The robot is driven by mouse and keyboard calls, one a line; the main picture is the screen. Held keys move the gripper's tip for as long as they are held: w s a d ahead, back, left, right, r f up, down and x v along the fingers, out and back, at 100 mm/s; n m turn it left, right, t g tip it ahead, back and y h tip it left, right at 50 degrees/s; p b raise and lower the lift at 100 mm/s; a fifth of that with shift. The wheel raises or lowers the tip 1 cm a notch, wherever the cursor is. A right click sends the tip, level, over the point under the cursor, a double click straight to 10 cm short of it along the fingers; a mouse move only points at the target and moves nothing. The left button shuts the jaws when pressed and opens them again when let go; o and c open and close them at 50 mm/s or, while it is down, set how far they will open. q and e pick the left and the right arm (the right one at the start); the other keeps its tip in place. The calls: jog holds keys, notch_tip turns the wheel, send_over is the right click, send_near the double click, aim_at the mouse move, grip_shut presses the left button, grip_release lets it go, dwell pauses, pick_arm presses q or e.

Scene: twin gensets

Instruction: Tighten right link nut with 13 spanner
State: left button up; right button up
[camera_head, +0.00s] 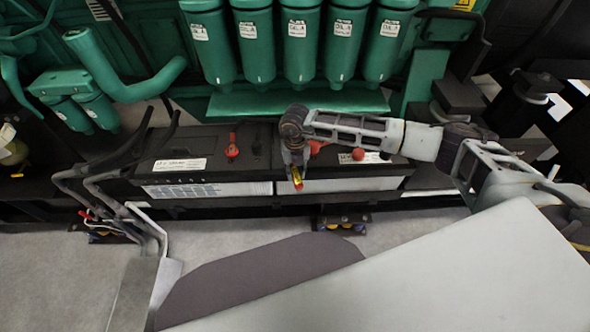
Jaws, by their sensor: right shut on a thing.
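My right gripper (296,172) reaches in from the right over the front edge of the batteries and points down. It is shut on a small yellow and red piece (297,179), which looks like the handle of the 13 spanner. The spanner's jaw end cannot be made out. A left battery (207,189) and a right battery (345,185) stand side by side, dark on top with pale fronts. The right link nut cannot be picked out; my gripper and arm cover part of the battery tops. My left gripper is not in view.
A red terminal cover (232,149) stands on the left battery, and a red knob (358,154) on the right one. Green filter canisters (299,45) hang above the batteries. Grey floor (225,244) lies in front.

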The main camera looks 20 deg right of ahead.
grip_shut()
jog(key=shift+a, duration=0.15)
jog(key=shift+w+a+m, duration=0.1)
jog(key=shift+a+m, duration=0.5)
jog(key=shift+a, duration=0.05)
jog(key=shift+a, duration=0.2)
jog(key=shift+w+a+m, duration=0.2)
jog(key=shift+a+m, duration=0.4)
jog(key=shift+a, duration=0.1)
jog(key=shift+a, duration=0.1)
